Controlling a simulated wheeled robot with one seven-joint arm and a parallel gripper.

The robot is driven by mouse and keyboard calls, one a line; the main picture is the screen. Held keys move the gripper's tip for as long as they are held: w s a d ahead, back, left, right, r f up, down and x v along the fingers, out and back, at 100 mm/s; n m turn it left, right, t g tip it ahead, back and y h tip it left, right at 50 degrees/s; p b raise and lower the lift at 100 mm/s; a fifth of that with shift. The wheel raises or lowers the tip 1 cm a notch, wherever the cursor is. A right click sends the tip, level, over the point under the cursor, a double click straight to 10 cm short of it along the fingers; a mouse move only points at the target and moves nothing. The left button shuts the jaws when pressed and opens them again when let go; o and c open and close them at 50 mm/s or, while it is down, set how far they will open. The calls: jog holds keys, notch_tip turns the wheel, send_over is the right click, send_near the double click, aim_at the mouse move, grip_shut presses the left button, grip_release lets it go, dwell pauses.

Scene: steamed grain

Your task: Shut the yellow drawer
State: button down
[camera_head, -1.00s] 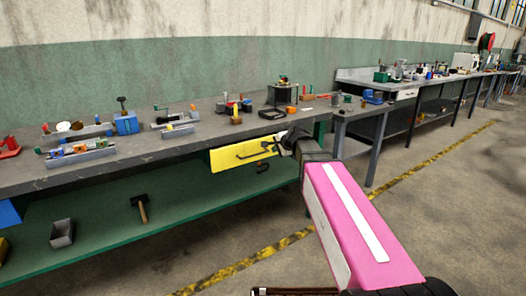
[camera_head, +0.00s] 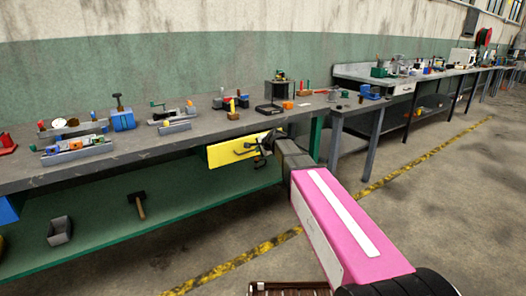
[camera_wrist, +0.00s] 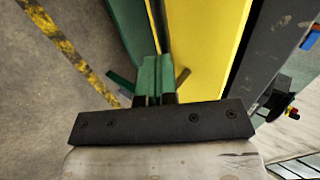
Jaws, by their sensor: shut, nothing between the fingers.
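The yellow drawer (camera_head: 226,153) sits under the top of the near workbench, with a dark bar handle across its front. I cannot tell how far it stands out. In the wrist view its yellow face (camera_wrist: 203,40) runs along the dark edge of the bench top. My gripper (camera_head: 264,145) is at the right end of the drawer front and hides that part of it. In the wrist view the fingers (camera_wrist: 155,98) are shut together and empty, close beside the yellow face. I cannot tell whether they touch it.
The grey workbench top (camera_head: 190,141) holds several tools and trays. Below it a green shelf (camera_head: 100,228) carries a hammer (camera_head: 137,202) and a grey bin (camera_head: 60,230). A green bench leg (camera_head: 316,138) stands right of the drawer.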

jog(key=shift+w+a, duration=0.15)
jog(key=w+a, duration=0.2)
jog(key=w, duration=0.1)
jog(key=w+a, duration=0.1)
jog(key=shift+w, duration=0.15)
dwell(0.3)
jog(key=s+d+f+v, duration=0.1)
jog(key=f+v, duration=0.1)
jog(key=v, duration=1.2)
jog(key=s+d+f+n+g+h, duration=0.2)
jog(key=s+d+f, duration=0.3)
jog(key=s+f, duration=0.3)
jog(key=s+d+f+n+g+h, duration=0.2)
jog(key=s+d+f+n, duration=0.3)
jog(key=s+f, duration=0.4)
jog(key=s+d+f+n+g+h, duration=0.1)
jog(key=s+d+f+n+g, duration=0.3)
jog(key=s+d+f, duration=0.3)
jog(key=s+f, duration=0.2)
jog(key=s, duration=0.1)
jog(key=shift+s+d+f+g+h, duration=0.15)
jog(key=shift+s+d+g+h, duration=0.15)
jog(key=shift+s+h, duration=0.1)
jog(key=shift+w, duration=0.1)
